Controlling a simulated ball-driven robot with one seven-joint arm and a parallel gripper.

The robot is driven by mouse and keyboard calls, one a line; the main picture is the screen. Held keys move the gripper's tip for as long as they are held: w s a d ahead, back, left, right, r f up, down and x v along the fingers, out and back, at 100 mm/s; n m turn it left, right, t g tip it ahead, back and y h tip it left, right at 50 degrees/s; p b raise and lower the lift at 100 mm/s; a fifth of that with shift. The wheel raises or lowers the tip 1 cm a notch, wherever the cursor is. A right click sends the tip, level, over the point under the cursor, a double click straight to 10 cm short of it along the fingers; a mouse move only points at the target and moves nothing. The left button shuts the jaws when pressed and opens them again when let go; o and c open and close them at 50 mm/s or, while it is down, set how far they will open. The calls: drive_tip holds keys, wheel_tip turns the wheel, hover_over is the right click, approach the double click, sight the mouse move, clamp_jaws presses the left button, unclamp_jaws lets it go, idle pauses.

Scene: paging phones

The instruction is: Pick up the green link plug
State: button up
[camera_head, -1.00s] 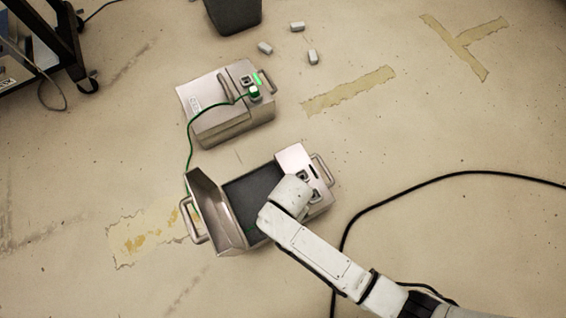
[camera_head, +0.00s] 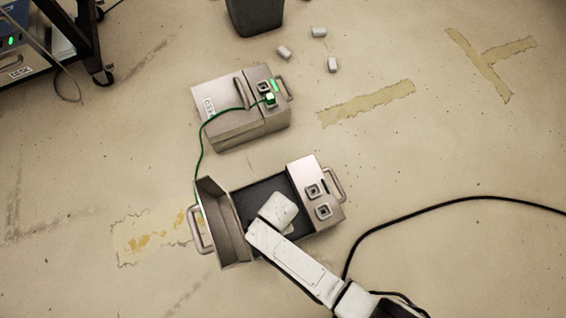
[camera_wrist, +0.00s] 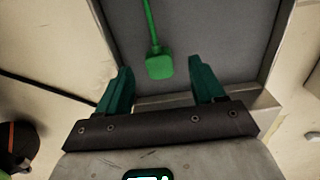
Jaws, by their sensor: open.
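The green link plug (camera_wrist: 159,64) is a small green block on a green cord, over the dark floor of the open metal case in the wrist view. My gripper (camera_wrist: 162,88) is open, with its two dark green fingers on either side of and just short of the plug. Nothing is between the fingertips. In the head view my arm's white end covers part of the dark inside of the open case (camera_head: 305,170) and hides the plug and the fingers. The green cord (camera_head: 199,150) runs from behind the case's raised lid to the closed metal case.
The closed metal case (camera_head: 235,125) stands behind, with a green-lit plug (camera_head: 270,99) in its top. The open case's lid (camera_head: 220,220) stands up at its left. A black cable (camera_head: 440,203) lies at right. A dark bin (camera_head: 255,15) and small grey blocks (camera_head: 332,64) are farther back.

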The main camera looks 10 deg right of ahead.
drive_tip(key=f+b, duration=0.2)
drive_tip(key=f, duration=0.1)
drive_tip(key=f+b, duration=0.1)
drive_tip(key=f, duration=0.1)
drive_tip(key=shift+d, duration=0.3)
drive_tip(key=shift+r, duration=0.15)
drive_tip(key=shift+c, duration=0.2)
drive_tip(key=c, duration=1)
